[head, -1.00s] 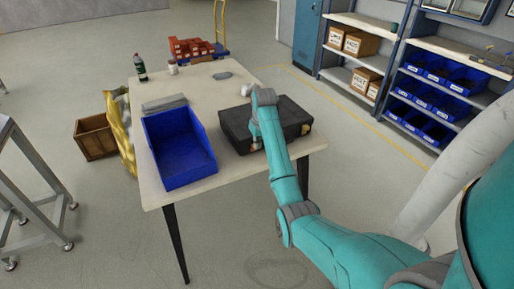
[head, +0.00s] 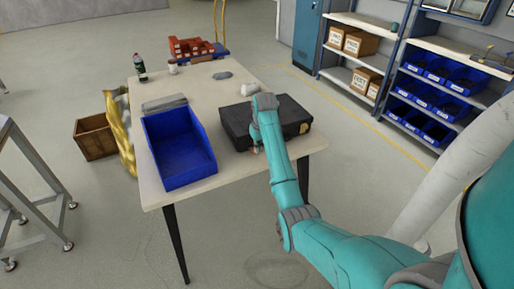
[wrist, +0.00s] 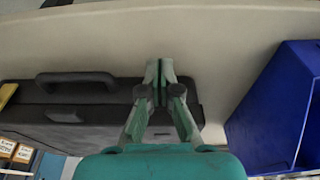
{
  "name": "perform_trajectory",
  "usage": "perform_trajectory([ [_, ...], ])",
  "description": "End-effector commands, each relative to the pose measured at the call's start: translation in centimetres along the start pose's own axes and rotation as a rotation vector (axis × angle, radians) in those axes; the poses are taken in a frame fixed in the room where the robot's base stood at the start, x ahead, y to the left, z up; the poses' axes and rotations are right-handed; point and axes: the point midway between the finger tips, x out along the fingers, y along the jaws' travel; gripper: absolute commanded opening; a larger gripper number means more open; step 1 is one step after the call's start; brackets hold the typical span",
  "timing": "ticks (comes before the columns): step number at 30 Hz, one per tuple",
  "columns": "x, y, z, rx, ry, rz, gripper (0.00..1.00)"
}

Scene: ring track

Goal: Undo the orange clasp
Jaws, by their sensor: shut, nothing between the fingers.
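A black case (head: 290,112) lies flat on the table, its lid looking closed. The case also shows in the wrist view (wrist: 100,115), with its handle (wrist: 76,80) left of my gripper. A yellow clasp (head: 304,128) is on the case's front at the right; in the wrist view this clasp (wrist: 7,94) is at the left edge. No orange clasp can be made out now; my gripper covers part of the case front. My gripper (wrist: 158,72) has its fingers together and empty, at the case's front edge. In the head view my gripper (head: 257,150) is mostly hidden by my arm.
A blue bin (head: 180,148) stands left of the case, close to it. The beige table (head: 205,90) also carries a bottle (head: 140,68), a white cup (head: 173,67) and grey items at the back. Bare tabletop lies in front of the case.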

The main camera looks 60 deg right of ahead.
Motion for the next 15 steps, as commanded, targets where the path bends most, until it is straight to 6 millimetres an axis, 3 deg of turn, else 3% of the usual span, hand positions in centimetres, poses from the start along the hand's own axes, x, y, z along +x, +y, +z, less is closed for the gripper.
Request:
perform_trajectory([
  [15,-1.9,0.1,0.9,0.001,0.003,0.001,0.00],
])
